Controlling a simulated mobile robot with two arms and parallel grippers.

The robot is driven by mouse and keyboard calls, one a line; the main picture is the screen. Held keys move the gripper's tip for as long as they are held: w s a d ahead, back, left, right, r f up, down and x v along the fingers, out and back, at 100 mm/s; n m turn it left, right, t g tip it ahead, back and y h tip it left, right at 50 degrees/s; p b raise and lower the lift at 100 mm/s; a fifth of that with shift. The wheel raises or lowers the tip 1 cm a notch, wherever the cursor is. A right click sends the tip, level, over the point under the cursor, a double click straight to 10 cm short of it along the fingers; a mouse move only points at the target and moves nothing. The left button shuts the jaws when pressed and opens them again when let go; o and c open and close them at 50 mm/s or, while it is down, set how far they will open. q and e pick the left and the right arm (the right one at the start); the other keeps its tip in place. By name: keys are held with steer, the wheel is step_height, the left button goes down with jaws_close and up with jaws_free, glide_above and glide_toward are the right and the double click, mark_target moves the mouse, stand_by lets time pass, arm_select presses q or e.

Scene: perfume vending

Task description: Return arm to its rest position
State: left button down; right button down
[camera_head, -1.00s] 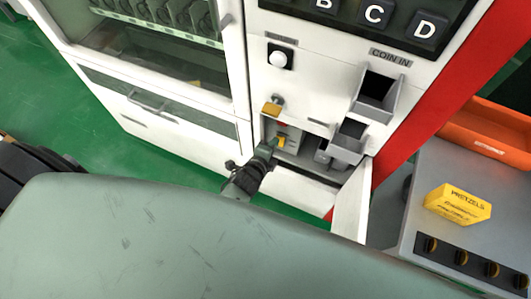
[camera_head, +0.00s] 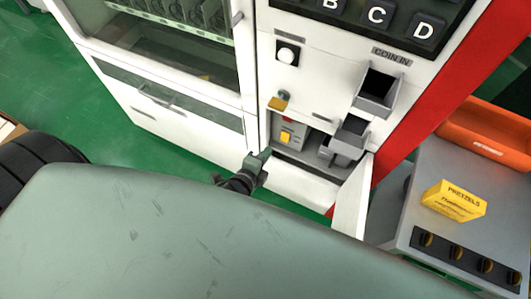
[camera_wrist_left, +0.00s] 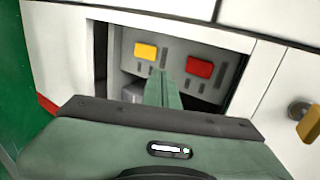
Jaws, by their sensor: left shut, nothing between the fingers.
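My left gripper (camera_head: 265,154) is shut and empty, in front of the white vending machine (camera_head: 315,90), just outside its open lower compartment. In the left wrist view the shut green fingers (camera_wrist_left: 163,88) point at a grey panel inside the compartment, with a yellow switch (camera_wrist_left: 145,51) and a red switch (camera_wrist_left: 200,66). The yellow switch also shows in the head view (camera_head: 286,136), apart from the fingers. My right gripper is not in view.
The compartment's white door (camera_head: 352,205) hangs open to the right of the opening. A grey table with a yellow pretzels box (camera_head: 455,201) and an orange bin (camera_head: 480,130) stands at the right.

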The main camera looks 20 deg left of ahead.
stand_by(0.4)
arm_select(q)
steer(key=s+f+n+g, duration=0.3)
steer(key=s+f, duration=0.3)
steer(key=f, duration=0.4)
steer(key=s+f+n+g, duration=0.2)
steer(key=s+f+n, duration=0.2)
steer(key=s+f, duration=0.4)
steer(key=s+a+f+n+g, duration=0.3)
steer(key=s+f, duration=0.3)
steer(key=s, duration=0.4)
steer(key=s+a+f+n+g, duration=0.2)
steer(key=s+f+n, duration=0.3)
steer(key=s, duration=0.5)
step_height(320, 180, down, 3)
steer(key=shift+s+a+r+n+g, duration=0.2)
steer(key=shift+s+a+n+g, duration=0.2)
steer(key=shift+g, duration=0.3)
